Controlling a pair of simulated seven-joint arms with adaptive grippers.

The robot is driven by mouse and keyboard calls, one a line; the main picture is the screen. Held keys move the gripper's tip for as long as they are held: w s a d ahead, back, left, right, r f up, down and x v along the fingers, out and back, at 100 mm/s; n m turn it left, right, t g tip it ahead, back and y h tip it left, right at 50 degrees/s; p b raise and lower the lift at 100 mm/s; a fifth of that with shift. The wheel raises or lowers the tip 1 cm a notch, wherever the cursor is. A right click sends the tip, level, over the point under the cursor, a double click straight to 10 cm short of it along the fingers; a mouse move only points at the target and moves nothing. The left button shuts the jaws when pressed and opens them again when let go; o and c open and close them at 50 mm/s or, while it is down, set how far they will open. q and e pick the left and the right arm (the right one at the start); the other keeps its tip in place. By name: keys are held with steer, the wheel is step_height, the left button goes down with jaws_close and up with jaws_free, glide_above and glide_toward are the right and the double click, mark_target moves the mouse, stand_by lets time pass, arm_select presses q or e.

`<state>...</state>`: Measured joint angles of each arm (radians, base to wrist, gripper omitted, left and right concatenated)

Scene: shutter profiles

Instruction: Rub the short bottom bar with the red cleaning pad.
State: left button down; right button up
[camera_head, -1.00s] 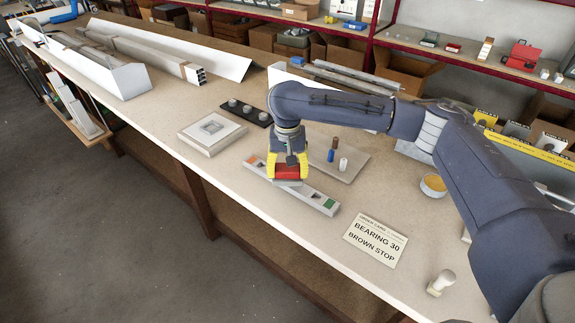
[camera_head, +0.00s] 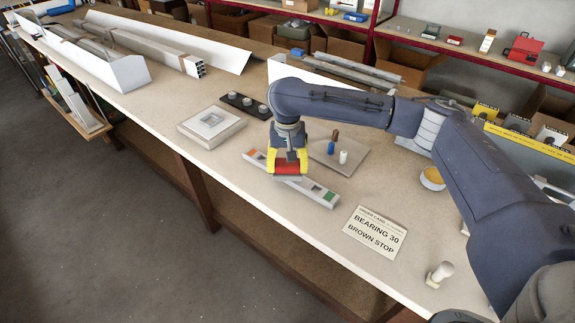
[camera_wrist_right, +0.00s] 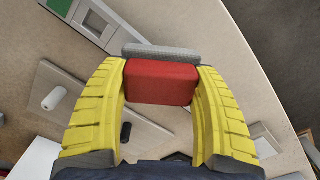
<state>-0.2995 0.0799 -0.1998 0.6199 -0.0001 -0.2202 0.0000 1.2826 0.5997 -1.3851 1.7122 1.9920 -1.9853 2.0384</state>
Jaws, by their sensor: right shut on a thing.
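The short bottom bar (camera_head: 312,188) is a light grey profile with an orange mark at its left end and a green mark at its right end. It lies on the bench near the front edge. My right gripper (camera_head: 288,168) has yellow fingers and is shut on the red cleaning pad (camera_wrist_right: 160,82), which has a grey underside. The pad is over the left half of the bar and hides part of it. I cannot tell whether it touches. In the wrist view the bar (camera_wrist_right: 98,22) shows at upper left, beyond the pad. My left gripper is not in view.
A grey board (camera_head: 352,166) with small bottles lies behind the bar. A square white block (camera_head: 212,138) and a black strip (camera_head: 236,102) with round knobs sit to the left. A label card (camera_head: 375,232) lies right of the bar. The front edge drops to the floor.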

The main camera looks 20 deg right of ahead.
steer(key=shift+f, duration=1)
steer(key=shift+w+d+r, duration=0.1)
steer(key=shift+w+d, duration=0.5)
steer(key=shift+d, duration=0.2)
steer(key=shift+w+d+r, duration=0.1)
steer(key=shift+w+d, duration=0.45)
steer(key=shift+d, duration=0.25)
steer(key=shift+w+a+f, duration=0.2)
steer(key=shift+w+a, duration=0.25)
steer(key=shift+w, duration=0.15)
steer(key=shift+s+a+f, duration=0.1)
steer(key=shift+s+a, duration=0.5)
steer(key=shift+a, duration=0.25)
steer(key=shift+s+a, duration=0.6)
steer(key=shift+a, duration=0.2)
steer(key=shift+w+a, duration=0.4)
steer(key=shift+w, duration=0.15)
steer(key=shift+w+d+r, duration=0.15)
steer(key=shift+w+d, duration=0.5)
steer(key=shift+d, duration=0.2)
steer(key=shift+w+d+r, duration=0.1)
steer(key=shift+w+d, duration=0.55)
steer(key=shift+d, duration=0.15)
